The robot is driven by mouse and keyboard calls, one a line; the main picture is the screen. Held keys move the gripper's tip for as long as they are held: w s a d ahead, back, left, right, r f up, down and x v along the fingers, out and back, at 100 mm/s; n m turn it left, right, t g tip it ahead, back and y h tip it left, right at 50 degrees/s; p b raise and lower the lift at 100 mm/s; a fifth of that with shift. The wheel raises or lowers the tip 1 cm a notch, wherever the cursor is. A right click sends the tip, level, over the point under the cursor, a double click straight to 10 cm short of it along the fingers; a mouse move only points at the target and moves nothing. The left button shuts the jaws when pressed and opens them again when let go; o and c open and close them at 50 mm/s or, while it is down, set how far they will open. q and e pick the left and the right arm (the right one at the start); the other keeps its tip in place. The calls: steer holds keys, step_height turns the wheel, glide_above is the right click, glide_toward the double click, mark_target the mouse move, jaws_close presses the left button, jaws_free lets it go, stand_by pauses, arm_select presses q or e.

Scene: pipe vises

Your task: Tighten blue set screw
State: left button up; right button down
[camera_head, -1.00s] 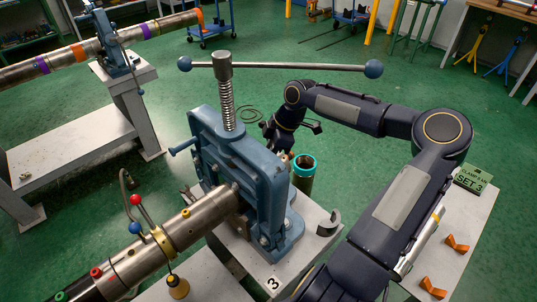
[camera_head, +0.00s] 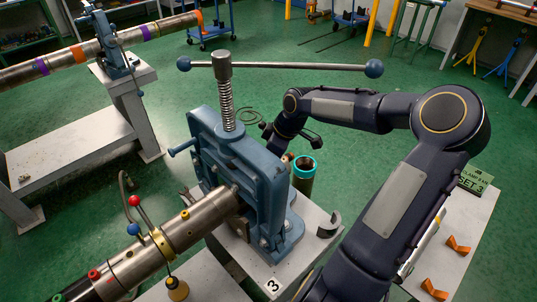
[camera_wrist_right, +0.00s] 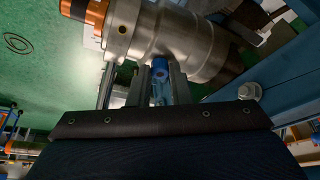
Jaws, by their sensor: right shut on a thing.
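The blue set screw (camera_wrist_right: 161,78) sits against the underside of the steel pipe (camera_wrist_right: 190,40) in the right wrist view. My right gripper (camera_wrist_right: 160,92) is shut on it, one finger on each side of its blue head. In the head view my right arm reaches around behind the blue vise (camera_head: 242,165), and the vise hides the fingers and the screw. The pipe (camera_head: 190,225) runs into the vise from the lower left. My left gripper is not in view.
The vise's long handle bar (camera_head: 300,66) spans above my right forearm. A dark cylinder with a teal rim (camera_head: 304,172) stands behind the vise base, close to my wrist. Orange pieces (camera_head: 434,288) lie on the right bench.

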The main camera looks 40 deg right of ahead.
steer(key=shift+a, duration=0.1)
steer(key=c, duration=1.4)
jaws_free()
steer(key=shift+s, duration=0.1)
steer(key=shift+o, duration=0.4)
steer(key=shift+r, duration=0.15)
steer(key=shift+s+r, duration=0.1)
steer(key=shift+r, duration=0.2)
steer(key=v, duration=0.2)
steer(key=shift+s+d+r, duration=0.15)
steer(key=shift+s+d, duration=0.1)
steer(key=shift+d, duration=0.1)
steer(key=s+d+p, duration=0.2)
steer(key=s+d, duration=0.4)
steer(key=s, duration=0.3)
steer(key=shift+s+d, duration=0.2)
